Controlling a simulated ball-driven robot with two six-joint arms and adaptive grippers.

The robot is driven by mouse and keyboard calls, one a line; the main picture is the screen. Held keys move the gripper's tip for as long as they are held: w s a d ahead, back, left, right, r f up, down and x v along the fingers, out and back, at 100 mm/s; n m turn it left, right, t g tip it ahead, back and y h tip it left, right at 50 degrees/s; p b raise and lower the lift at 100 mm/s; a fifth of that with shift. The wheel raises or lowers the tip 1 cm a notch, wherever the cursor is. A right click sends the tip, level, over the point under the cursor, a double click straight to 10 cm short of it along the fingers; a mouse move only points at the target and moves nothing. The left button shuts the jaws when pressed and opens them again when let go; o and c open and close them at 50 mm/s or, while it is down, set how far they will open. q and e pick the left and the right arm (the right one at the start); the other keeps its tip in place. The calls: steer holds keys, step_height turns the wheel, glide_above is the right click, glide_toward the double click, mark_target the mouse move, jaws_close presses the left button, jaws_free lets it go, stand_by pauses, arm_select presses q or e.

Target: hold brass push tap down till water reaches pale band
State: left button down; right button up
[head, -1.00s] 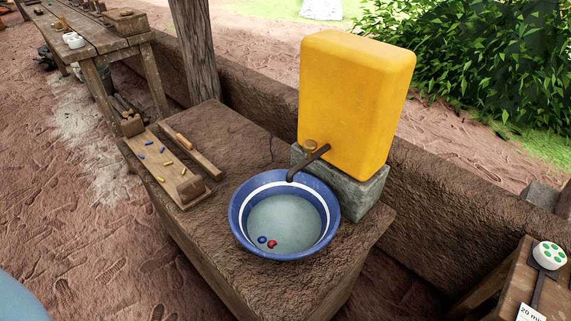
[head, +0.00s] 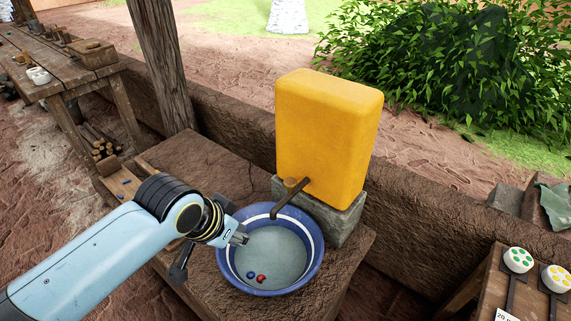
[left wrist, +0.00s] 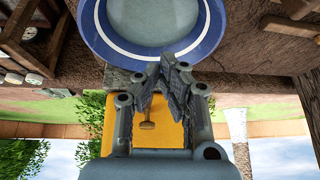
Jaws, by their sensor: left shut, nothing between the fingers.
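The brass push tap (head: 290,184) sits on a dark spout (head: 288,203) at the foot of a yellow water container (head: 328,135). The spout reaches over a blue basin (head: 223,262) with a pale band (head: 312,243) inside its wall. The water (head: 272,250) lies below the band; no stream shows. My left gripper (head: 240,238) is shut and empty over the basin's left rim, apart from the tap and lower left of it. In the left wrist view, the gripper (left wrist: 168,72) has the basin (left wrist: 205,45) beyond it and the brass knob (left wrist: 147,126) between its fingers' bases. My right gripper is out of view.
Blue and red beads (head: 256,277) lie in the basin. The container stands on a stone block (head: 345,222). A low mud wall (head: 420,220) runs behind. A wooden table with green and yellow dotted discs (head: 518,260) stands at right; a workbench (head: 60,70) at far left.

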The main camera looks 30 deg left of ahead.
arm_select(q)
steer(key=w+r+t, duration=0.1)
steer(key=w+r, duration=0.1)
steer(key=r, duration=0.4)
steer(key=w+d+r+t, duration=0.1)
steer(key=w+r, duration=0.2)
steer(key=r, duration=0.3)
steer(key=w+d+r+t+h+p, duration=0.1)
steer(key=w+r, duration=0.2)
steer(key=r, duration=0.2)
steer(key=shift+d+r+m, duration=0.15)
steer(key=shift+r+m, duration=0.25)
glide_above(290, 183)
step_height(290, 183, down, 7)
steer(key=shift+d+f+b, duration=0.1)
steer(key=shift+f+b, duration=0.05)
steer(key=shift+b, duration=0.15)
step_height(290, 183, down, 3)
steer(key=shift+r, duration=0.2)
steer(key=shift+f, duration=0.65)
steer(key=shift+f, duration=0.1)
